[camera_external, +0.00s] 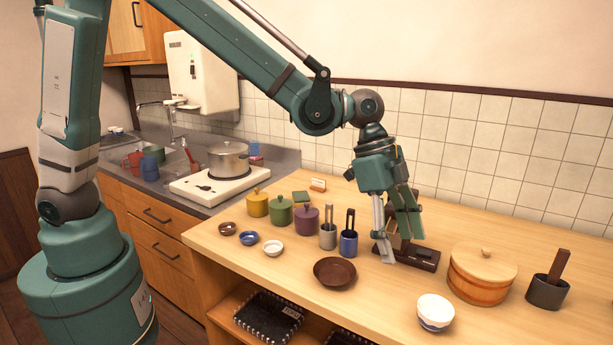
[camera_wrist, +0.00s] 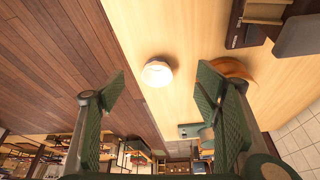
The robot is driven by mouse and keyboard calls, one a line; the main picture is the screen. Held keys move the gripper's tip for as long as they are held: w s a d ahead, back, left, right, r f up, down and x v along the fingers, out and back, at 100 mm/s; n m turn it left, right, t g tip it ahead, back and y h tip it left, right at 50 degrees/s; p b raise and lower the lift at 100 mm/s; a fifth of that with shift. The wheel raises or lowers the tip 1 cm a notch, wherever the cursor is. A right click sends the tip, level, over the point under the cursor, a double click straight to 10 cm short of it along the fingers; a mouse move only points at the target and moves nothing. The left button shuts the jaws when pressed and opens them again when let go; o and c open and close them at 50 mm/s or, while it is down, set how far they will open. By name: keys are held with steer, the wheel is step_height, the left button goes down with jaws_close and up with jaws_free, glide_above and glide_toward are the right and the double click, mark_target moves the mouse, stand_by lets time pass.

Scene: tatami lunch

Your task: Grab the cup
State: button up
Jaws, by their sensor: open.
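A small white rounded cup (camera_external: 435,309) with a blue lower part stands upright near the front edge of the wooden counter. It also shows in the wrist view as a white round shape (camera_wrist: 157,72), beyond and roughly between my fingertips. My gripper (camera_external: 398,247) is open and empty, above the counter behind and left of the white cup. Both green fingers (camera_wrist: 160,92) show wide apart in the wrist view, with nothing between them. A red mug (camera_external: 131,161) and a blue cup (camera_external: 150,169) are far left by the sink.
A lidded wooden tub (camera_external: 480,275) stands right of the white cup, close behind it. A dark wooden stand (camera_external: 424,258) is behind and below my fingers. A brown bowl (camera_external: 335,272) lies to the left. A dark pot (camera_external: 548,291) is far right. Counter around the white cup is clear.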

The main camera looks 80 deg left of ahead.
steer(key=m+g+p, duration=0.1)
steer(key=m+p, duration=0.1)
glide_toward(435, 311)
steer(key=shift+s+d+r, duration=0.85)
steer(key=shift+s, duration=0.1)
steer(key=shift+w+d+f+h+p, duration=0.35)
steer(key=shift+d+f, duration=0.15)
steer(key=shift+f, duration=0.1)
steer(key=shift+m, duration=0.3)
steer(key=shift+f, duration=0.1)
steer(key=shift+x, duration=1.2)
steer(key=shift+s+b+x, duration=0.2)
steer(key=shift+b+x, duration=0.15)
steer(key=shift+x, duration=2.25)
steer(key=shift+a+f, duration=0.1)
steer(key=shift+a, duration=0.1)
